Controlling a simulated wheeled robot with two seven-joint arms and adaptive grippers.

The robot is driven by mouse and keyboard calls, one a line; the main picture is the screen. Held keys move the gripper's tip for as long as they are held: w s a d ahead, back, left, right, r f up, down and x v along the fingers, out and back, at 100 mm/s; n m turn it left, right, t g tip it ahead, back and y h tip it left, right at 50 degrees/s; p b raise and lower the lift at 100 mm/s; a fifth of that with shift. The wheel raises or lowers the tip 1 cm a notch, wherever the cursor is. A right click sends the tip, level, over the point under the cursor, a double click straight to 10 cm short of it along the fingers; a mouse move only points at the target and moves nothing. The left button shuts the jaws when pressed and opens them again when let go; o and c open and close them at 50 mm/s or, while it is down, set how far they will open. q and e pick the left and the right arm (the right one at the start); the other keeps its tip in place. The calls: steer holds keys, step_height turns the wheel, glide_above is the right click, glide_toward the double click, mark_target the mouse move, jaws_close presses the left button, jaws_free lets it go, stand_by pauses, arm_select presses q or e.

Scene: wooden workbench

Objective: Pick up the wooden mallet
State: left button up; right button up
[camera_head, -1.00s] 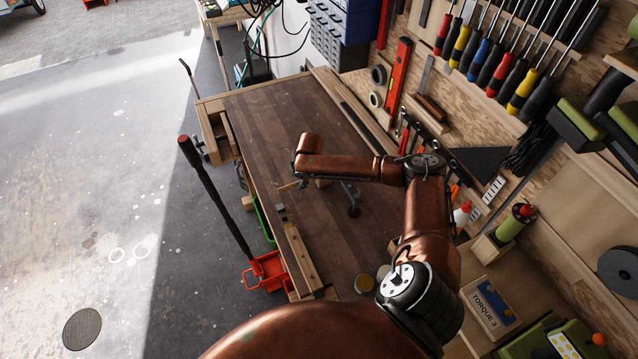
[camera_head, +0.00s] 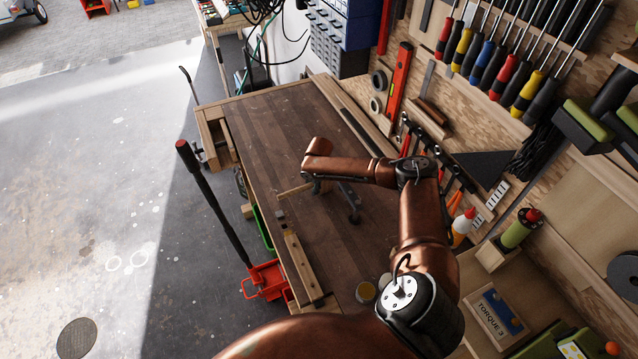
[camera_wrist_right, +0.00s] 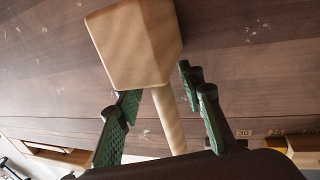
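The wooden mallet shows in the right wrist view with its pale block head (camera_wrist_right: 135,45) over the dark bench top. Its round handle (camera_wrist_right: 168,118) runs down between the fingers of my right gripper (camera_wrist_right: 160,95). The green-padded fingers stand apart on either side of the handle, with a visible gap, so the gripper is open. In the head view, part of the mallet's handle (camera_head: 294,190) shows to the left of my right gripper (camera_head: 336,190); the mallet head is hidden there by my arm and gripper. My left gripper is not in view.
The workbench (camera_head: 270,120) is mostly clear toward its far end. A wooden vise jaw (camera_head: 300,262) runs along the near left edge. Round tins (camera_head: 366,291) stand at the near end. A tool wall with screwdrivers (camera_head: 490,75) and a glue bottle (camera_head: 462,226) lie to the right.

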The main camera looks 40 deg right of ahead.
steer(key=shift+c, duration=0.6)
jaws_close()
